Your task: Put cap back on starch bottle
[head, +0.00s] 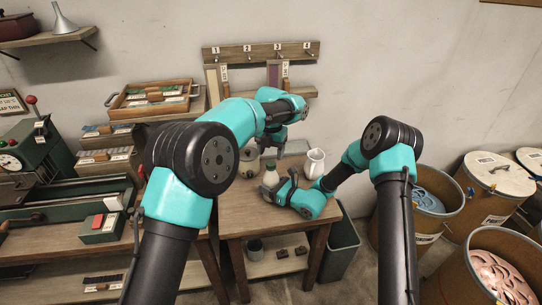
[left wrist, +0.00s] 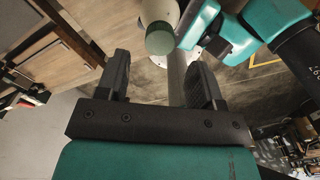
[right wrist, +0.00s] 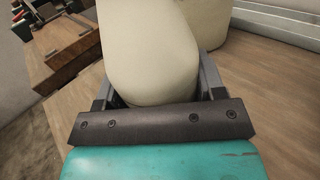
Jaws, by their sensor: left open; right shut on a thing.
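The cream starch bottle (head: 270,178) stands on the small wooden table. A green cap (head: 270,164) shows at its top; the left wrist view also shows the cap (left wrist: 160,39) at the bottle's end. I cannot tell whether it is fully seated. My right gripper (head: 278,185) is shut on the bottle's body; the bottle (right wrist: 155,50) fills the space between its fingers in the right wrist view. My left gripper (head: 271,145) is open and empty above the bottle. In the left wrist view, the cap lies beyond its fingertips (left wrist: 158,70), apart from them.
A white pitcher (head: 315,163) stands right of the bottle, and a round cream pot (head: 249,161) stands behind it to the left. A peg rack (head: 262,52) hangs on the wall. The table's front (head: 250,216) is clear. Drums (head: 420,205) stand at the right.

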